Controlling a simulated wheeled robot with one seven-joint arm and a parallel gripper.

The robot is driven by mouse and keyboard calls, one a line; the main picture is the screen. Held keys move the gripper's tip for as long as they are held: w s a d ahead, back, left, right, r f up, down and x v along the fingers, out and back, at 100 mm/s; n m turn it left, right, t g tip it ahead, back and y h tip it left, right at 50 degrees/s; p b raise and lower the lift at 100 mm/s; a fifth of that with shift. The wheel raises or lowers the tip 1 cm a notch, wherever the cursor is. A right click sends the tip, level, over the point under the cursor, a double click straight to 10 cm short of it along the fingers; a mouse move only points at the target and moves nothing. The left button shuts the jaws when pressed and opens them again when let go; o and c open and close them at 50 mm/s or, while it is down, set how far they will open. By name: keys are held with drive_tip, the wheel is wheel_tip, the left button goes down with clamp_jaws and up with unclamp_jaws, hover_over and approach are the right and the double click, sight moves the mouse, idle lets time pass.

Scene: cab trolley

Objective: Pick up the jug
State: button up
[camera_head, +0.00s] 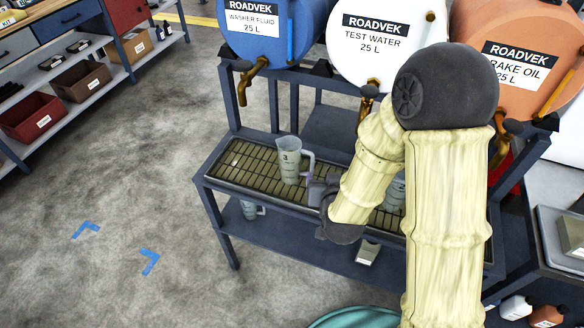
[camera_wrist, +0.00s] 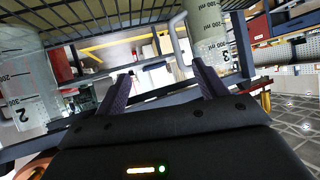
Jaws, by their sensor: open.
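A grey translucent jug marked 3 (camera_head: 290,160) stands upright on the drip grate, its handle toward my gripper (camera_head: 320,190). My gripper is open and empty, close to the right of this jug. In the wrist view, tilted nearly upside down, its fingers (camera_wrist: 162,70) are spread. A jug with its handle (camera_wrist: 178,38) shows at upper right, beyond the fingers; the handle appears between them, with no clear contact. A jug marked 2 (camera_wrist: 22,85) is at left in the wrist view. In the head view, a second grate jug (camera_head: 397,192) is partly hidden by my arm.
Washer fluid (camera_head: 255,28), test water (camera_head: 375,40) and brake oil (camera_head: 515,65) barrels with brass taps stand above the grate (camera_head: 235,160). Another jug (camera_head: 251,209) is on the lower shelf (camera_head: 285,232). Open floor lies to the left; a shelf with bins (camera_head: 80,82) is beyond.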

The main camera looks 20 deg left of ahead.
drive_tip(key=s+a+f+n+t+y+b, duration=0.1)
drive_tip(key=s+a+f+t+b, duration=0.1)
drive_tip(key=s+a+t, duration=0.3)
drive_tip(key=s+a+b, duration=0.1)
drive_tip(key=a, duration=0.1)
drive_tip(key=shift+s+a+f+t+y, duration=0.2)
drive_tip(key=shift+a+f+t+y, duration=0.1)
drive_tip(key=shift+y, duration=0.1)
drive_tip(key=shift+w, duration=0.1)
